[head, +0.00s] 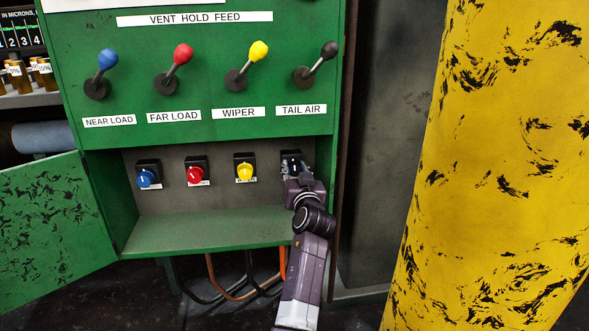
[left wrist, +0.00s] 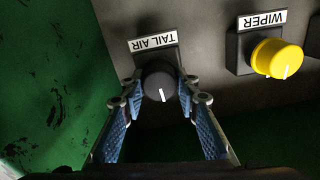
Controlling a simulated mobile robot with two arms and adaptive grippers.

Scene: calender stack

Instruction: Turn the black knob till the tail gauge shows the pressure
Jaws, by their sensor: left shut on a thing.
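The black knob (left wrist: 160,82) sits below the TAIL AIR label (head: 301,110) column, at the right end of the recessed row. In the left wrist view it has a white pointer mark and a TAIL AIR plate (left wrist: 153,42). My left gripper (head: 292,168) is at this knob, its two blue-padded fingers (left wrist: 160,95) closed on either side of it. The tail gauge is not in view. My right gripper is not in view.
Blue (head: 149,177), red (head: 194,174) and yellow (head: 245,172) knobs line the recess to the left. Coloured levers stand above, the black lever (head: 317,63) over my gripper. A green door (head: 55,230) hangs open at left. A yellow column (head: 490,170) stands at right.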

